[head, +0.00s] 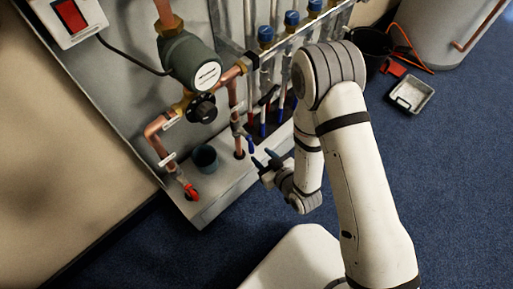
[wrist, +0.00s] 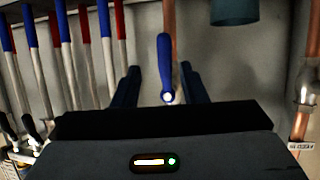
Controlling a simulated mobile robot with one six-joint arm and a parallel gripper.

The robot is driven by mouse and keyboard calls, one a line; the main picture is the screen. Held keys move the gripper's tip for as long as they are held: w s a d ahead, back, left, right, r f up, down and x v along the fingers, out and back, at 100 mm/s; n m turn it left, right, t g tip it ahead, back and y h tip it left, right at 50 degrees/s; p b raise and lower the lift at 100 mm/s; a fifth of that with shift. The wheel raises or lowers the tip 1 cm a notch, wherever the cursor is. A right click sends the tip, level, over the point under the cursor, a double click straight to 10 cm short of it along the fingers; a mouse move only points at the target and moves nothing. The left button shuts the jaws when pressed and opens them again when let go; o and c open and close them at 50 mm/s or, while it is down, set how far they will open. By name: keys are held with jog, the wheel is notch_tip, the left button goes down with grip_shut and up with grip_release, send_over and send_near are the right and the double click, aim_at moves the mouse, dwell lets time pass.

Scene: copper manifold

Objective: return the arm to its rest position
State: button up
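My arm (head: 355,175) reaches from the lower right and bends down toward the manifold board. My gripper (head: 264,158) is low in front of the board, just right of a blue lever handle (head: 249,144). In the wrist view my gripper (wrist: 158,80) has its two dark fingers apart. The blue lever handle (wrist: 165,65) appears between them with a gap on either side. I cannot tell how deep it sits between the fingers. Nothing is held.
Copper pipes (head: 158,140), a pump (head: 190,62) and a red valve handle (head: 190,190) are on the board's left. A dark cup (head: 205,158) stands on its ledge. Several red and blue pipes (wrist: 80,45) run at the wrist view's left.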

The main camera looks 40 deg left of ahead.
jog(key=shift+s+d+r, duration=0.1)
jog(key=shift+d+r, duration=0.1)
jog(key=shift+d, duration=0.35)
